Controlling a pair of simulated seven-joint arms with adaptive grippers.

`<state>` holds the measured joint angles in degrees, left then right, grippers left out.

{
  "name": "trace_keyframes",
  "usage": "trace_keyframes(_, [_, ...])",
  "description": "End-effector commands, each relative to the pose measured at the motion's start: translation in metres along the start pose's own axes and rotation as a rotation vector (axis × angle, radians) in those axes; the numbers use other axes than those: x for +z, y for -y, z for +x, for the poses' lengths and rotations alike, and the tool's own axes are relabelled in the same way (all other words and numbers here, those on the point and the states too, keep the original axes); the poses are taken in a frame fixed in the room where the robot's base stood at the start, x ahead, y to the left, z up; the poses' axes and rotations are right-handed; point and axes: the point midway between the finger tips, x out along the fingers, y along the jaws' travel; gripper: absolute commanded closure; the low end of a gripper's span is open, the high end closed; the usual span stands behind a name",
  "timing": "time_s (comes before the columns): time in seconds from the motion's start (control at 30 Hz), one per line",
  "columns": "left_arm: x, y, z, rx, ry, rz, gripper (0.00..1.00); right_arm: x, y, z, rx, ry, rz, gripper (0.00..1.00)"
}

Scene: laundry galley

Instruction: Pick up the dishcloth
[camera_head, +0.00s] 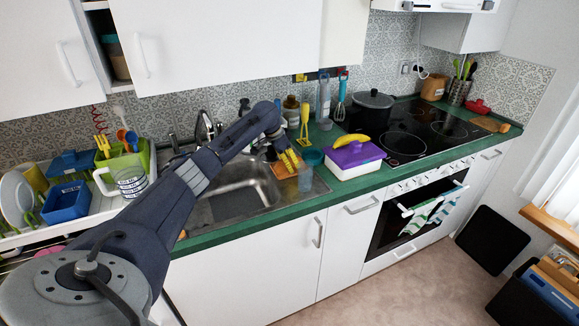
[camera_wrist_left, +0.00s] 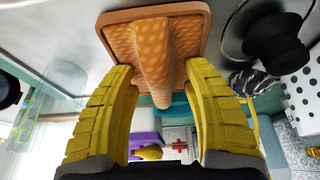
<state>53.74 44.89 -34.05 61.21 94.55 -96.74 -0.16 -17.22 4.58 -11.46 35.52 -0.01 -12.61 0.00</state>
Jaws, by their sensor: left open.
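The dishcloth appears to be the orange-tan, patterned cloth with a raised ridge in the left wrist view (camera_wrist_left: 153,55). It lies on a shallow brown-orange tray (camera_wrist_left: 203,22). In the head view the orange tray (camera_head: 268,154) shows only in part, at the back right of the sink, beside and behind my gripper. My left gripper (camera_head: 291,159) has yellow fingers. In the left wrist view its fingers (camera_wrist_left: 161,74) stand apart on either side of the ridge, and no grip on the cloth shows. Whether they touch it I cannot tell. My right gripper is not in view.
A clear tumbler (camera_head: 305,180), a teal bowl (camera_head: 311,158) and a purple-lidded box (camera_head: 352,158) with a banana (camera_head: 352,140) stand right of the gripper. The sink (camera_head: 238,198) is below my arm. Striped towels (camera_head: 421,215) hang on the oven door.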

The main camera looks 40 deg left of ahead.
Motion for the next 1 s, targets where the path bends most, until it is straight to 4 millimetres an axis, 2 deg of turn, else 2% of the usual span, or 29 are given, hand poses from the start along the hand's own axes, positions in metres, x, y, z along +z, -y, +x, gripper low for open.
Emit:
trace_keyframes(0.1, [0.0,-0.0001,0.0001,0.0,0.0,0.0,0.5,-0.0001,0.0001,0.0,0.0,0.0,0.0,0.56])
trace_keyframes(0.53, [0.0,0.0,-0.0001,0.0,0.0,0.0,1.0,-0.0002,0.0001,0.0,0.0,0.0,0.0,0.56])
trace_keyframes(1.0, [-0.0011,0.0001,-0.0026,0.0,0.0,0.0,1.0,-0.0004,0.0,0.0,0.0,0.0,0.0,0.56])
